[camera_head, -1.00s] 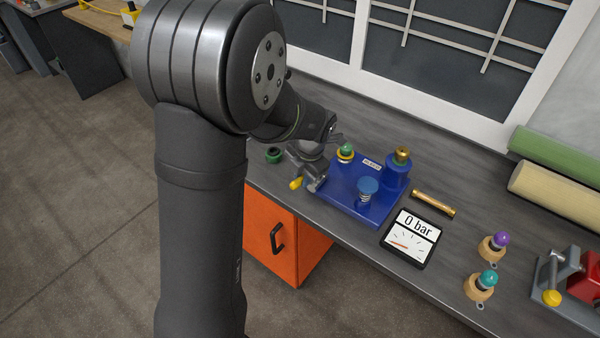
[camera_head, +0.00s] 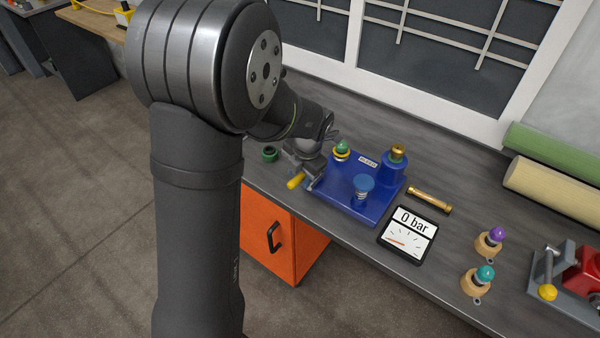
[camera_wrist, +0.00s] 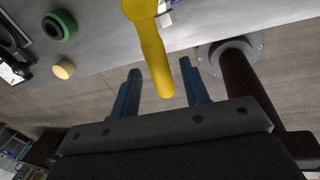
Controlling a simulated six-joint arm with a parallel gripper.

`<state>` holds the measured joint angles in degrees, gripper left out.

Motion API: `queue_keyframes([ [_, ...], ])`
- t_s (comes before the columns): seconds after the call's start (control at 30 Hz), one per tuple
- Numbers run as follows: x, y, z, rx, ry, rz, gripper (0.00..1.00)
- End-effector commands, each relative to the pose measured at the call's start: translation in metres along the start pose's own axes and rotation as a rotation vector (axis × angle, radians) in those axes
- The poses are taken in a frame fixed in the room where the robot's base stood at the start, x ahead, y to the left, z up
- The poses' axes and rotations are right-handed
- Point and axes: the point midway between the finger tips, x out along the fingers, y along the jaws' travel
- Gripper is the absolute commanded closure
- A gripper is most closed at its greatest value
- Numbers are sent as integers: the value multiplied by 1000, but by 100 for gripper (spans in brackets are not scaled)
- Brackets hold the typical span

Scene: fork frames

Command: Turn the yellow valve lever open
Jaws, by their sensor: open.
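The yellow valve lever (camera_wrist: 157,58) reaches down between the two blue fingers of my gripper (camera_wrist: 160,67) in the wrist view. The fingers are apart, with a visible gap on each side of the lever. In the head view the yellow lever (camera_head: 296,180) sticks out at the front left of the blue fixture (camera_head: 341,204), just below my gripper (camera_head: 303,160). My gripper hides the valve body and most of the lever's root there. The pressure gauge (camera_head: 408,234) reads 0 bar.
A green ring (camera_head: 269,154) lies left of my gripper. A brass tube (camera_head: 430,199) lies right of the fixture. Purple (camera_head: 496,234) and teal (camera_head: 485,273) knobs and a red vise (camera_head: 582,279) stand farther right. An orange cabinet (camera_head: 268,232) is under the bench's front edge.

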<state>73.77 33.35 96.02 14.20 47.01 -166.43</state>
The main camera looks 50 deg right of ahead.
Motion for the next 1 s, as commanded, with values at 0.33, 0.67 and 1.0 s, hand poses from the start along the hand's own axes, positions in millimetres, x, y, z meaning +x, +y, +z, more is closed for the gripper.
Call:
queue_keyframes([
  [0.33,-42,0,1,0,-4,2,58],
  [0.67,-123,0,0,0,-4,2,58],
  [1.0,-171,0,0,0,-1,0,58],
])
